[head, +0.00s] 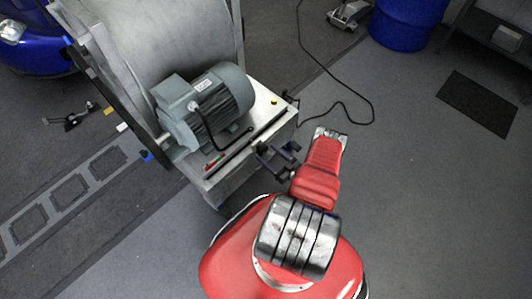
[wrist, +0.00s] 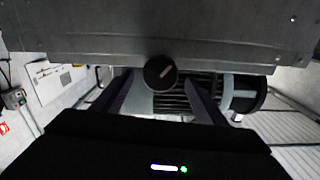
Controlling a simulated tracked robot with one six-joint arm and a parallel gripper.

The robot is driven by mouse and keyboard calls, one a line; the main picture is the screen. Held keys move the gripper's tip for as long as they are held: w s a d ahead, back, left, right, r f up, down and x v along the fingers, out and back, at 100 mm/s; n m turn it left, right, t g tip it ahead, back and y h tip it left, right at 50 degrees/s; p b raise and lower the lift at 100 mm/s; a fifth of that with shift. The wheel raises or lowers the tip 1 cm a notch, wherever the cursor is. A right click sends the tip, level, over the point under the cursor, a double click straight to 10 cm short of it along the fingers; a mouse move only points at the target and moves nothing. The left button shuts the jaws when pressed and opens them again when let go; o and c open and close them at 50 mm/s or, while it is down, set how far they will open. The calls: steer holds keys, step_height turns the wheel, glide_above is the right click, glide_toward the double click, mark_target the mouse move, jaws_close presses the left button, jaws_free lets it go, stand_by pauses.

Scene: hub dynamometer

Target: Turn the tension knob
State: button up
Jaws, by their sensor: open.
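The tension knob (wrist: 160,72) is a round black dial with a white pointer line slanting up to the right. It sits at the lower edge of a grey metal panel (wrist: 75,38) in the wrist view. My gripper (wrist: 158,84) is open, its two dark fingers on either side of the knob in the picture, with visible gaps. Whether the fingertips reach the knob's depth is hard to tell. In the head view my gripper (head: 268,157) is by the front right side of the dynamometer bench (head: 262,118). I cannot make out the knob there.
A grey-green motor (head: 215,100) stands on the bench beside a large grey drum (head: 165,40). A black cable (head: 345,105) lies on the floor behind my arm. A blue barrel (head: 405,22) stands at the back. The floor to the right is mostly clear.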

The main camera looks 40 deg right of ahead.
steer(key=shift+w, duration=1.05)
steer(key=c, duration=1)
steer(key=shift+c, duration=0.2)
steer(key=shift+n, duration=0.4)
